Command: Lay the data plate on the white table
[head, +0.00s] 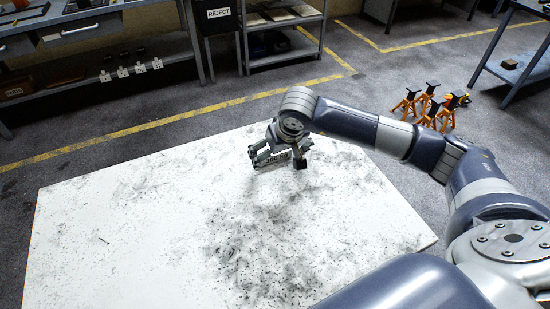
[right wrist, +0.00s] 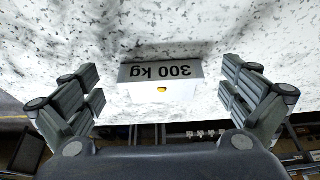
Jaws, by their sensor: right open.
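The data plate (right wrist: 160,90) shows in the right wrist view as a pale piece with a grey band reading "300 kg" upside down and a yellow dot. It is at the white table (head: 120,220); whether it lies flat on it I cannot tell. In the head view the plate (head: 277,158) is partly hidden by my right gripper (head: 281,161), low over the table's far part. My right gripper (right wrist: 162,88) is open, with a finger on each side of the plate and clear gaps between. My left gripper is not in view.
The table is smudged with dark marks and otherwise bare. Behind it stand a workbench (head: 90,35), a reject bin (head: 218,18) and a shelf rack (head: 285,20). Orange jack stands (head: 430,105) are on the floor at the right. Yellow lines mark the floor.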

